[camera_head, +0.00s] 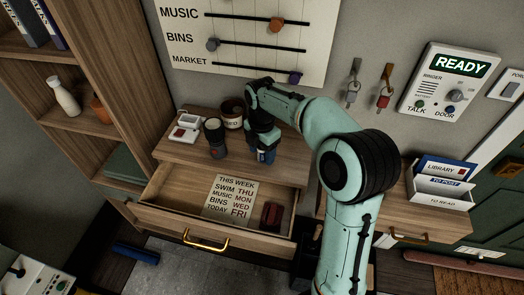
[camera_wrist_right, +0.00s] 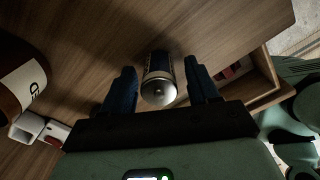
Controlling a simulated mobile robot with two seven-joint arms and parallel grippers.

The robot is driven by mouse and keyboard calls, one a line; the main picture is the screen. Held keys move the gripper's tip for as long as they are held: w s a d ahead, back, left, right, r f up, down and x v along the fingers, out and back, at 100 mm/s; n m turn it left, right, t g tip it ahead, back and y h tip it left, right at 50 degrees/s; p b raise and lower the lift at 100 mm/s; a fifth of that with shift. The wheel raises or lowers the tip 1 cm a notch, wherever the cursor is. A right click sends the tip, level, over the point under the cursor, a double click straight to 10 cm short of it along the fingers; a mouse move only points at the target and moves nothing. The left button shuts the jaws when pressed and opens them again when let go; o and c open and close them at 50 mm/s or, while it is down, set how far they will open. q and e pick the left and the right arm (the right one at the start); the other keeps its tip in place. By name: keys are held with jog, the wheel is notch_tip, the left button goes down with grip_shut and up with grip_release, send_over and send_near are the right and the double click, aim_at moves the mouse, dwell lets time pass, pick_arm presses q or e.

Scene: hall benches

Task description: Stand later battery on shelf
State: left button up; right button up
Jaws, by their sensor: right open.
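A dark blue cylinder with a silver end, which looks like the battery (camera_wrist_right: 158,88), stands on the wooden desk top in the right wrist view. My right gripper (camera_wrist_right: 160,92) has its two dark fingers apart, one on each side of it. Gaps show between fingers and cylinder. In the head view my right gripper (camera_head: 263,145) points down over the front of the desk top, and a small blue part of the battery (camera_head: 267,157) shows below it; its label cannot be read. The wooden shelf unit (camera_head: 97,133) is at the left. My left gripper is not in view.
A dark torch (camera_head: 215,140) and a tin (camera_head: 232,113) stand left of my right gripper, near a white and red box (camera_head: 186,126). The open drawer (camera_head: 166,199) below holds a note (camera_head: 231,199) and a red object (camera_head: 271,215). A vase (camera_head: 63,97) and pot (camera_head: 100,108) occupy one shelf.

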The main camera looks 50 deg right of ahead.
notch_tip(320, 180, up, 12)
jog(key=shift+f+p, duration=0.15)
jog(key=shift+p, duration=0.95)
